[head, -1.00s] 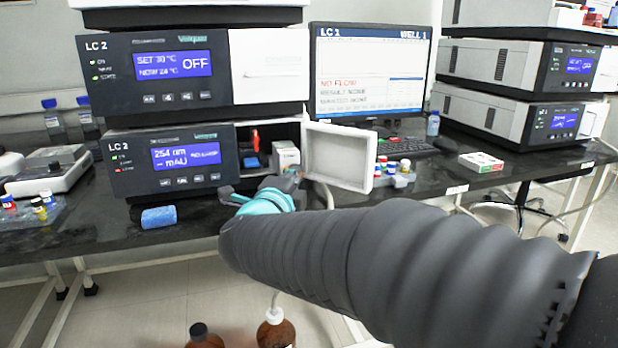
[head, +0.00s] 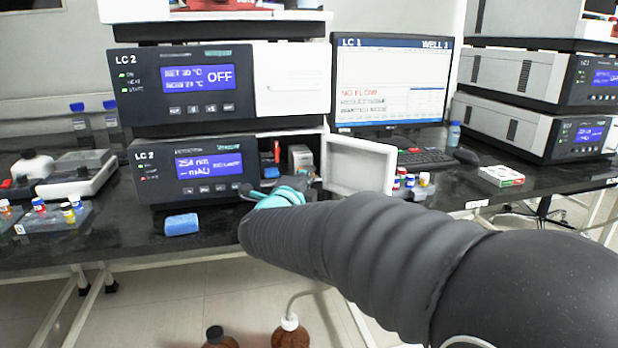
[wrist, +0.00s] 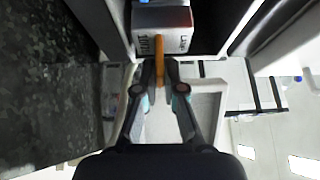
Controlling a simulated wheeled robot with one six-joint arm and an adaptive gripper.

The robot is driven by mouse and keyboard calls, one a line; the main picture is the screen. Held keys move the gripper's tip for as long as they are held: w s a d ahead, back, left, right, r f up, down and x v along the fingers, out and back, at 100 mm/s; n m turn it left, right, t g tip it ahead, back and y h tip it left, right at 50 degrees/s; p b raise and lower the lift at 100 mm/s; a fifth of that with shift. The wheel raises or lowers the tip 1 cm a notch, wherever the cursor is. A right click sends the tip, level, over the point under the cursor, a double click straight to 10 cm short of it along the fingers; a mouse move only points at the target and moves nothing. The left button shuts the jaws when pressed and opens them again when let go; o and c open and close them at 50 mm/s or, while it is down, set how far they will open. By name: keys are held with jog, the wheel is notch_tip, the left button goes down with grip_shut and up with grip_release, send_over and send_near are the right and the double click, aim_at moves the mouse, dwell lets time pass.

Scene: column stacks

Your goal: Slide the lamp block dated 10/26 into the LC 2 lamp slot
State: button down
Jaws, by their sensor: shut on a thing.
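The LC 2 detector (head: 150,192) on the bench has its front bay open, with the white door (head: 360,167) swung to the right. A pale grey-white block (head: 301,155) stands at the right side of the bay opening. In the wrist view my gripper (wrist: 160,72) is shut on the orange handle (wrist: 159,58) of a pale block (wrist: 172,42) with printed text, whose date I cannot read. The block is at the opening, ahead of the fingers; how deep it sits I cannot tell. My gripper (head: 300,186) is mostly hidden by my arm in the head view.
A red-and-blue part (head: 276,155) is in the bay's left side. A blue sponge-like block (head: 182,224) lies on the bench front. Vials (head: 410,183) stand right of the door. The monitor (head: 390,80) stands behind. Brown bottles (head: 290,334) are below the bench.

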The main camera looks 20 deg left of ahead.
jog(key=shift+w+a+p, duration=0.3)
jog(key=shift+w+a, duration=0.05)
jog(key=shift+w, duration=0.2)
jog(key=shift+w+a+p, duration=0.25)
jog(key=shift+w+a, duration=0.05)
jog(key=shift+w, duration=0.25)
jog(key=shift+w+a+f, duration=0.1)
jog(key=shift+w, duration=0.05)
jog(key=shift+f+b, duration=0.2)
jog(key=shift+b, duration=0.25)
jog(key=c, duration=1.2)
grip_release()
jog(key=s, duration=1.2)
